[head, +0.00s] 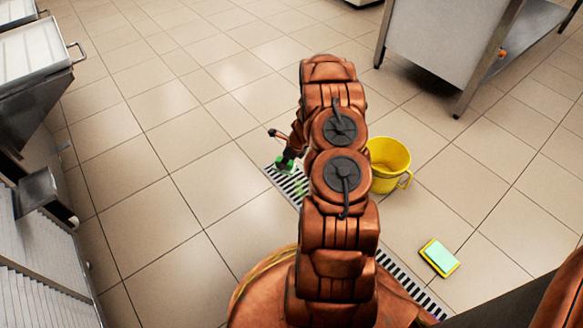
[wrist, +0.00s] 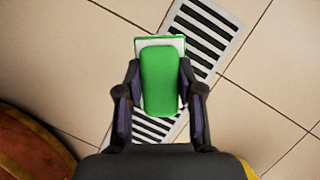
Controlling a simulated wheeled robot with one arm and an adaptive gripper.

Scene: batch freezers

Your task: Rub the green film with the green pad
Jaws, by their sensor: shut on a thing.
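My gripper (head: 288,157) is shut on the green pad (wrist: 160,80), with one finger on each side of it. In the head view the pad (head: 284,166) is low over the left end of the striped floor drain grate (head: 292,184). A white layer with a green edge shows behind the pad in the wrist view. The green film (head: 300,188) shows as faint green smears on the grate beside the pad. In the wrist view the pad and gripper hide it. I cannot tell whether the pad touches the grate.
A yellow bucket (head: 388,166) stands on the tiles right of my arm. A yellow tray with a pale green piece (head: 440,256) lies at the lower right. Steel units stand at the left (head: 35,60) and upper right (head: 440,45). The tiles left of the grate are clear.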

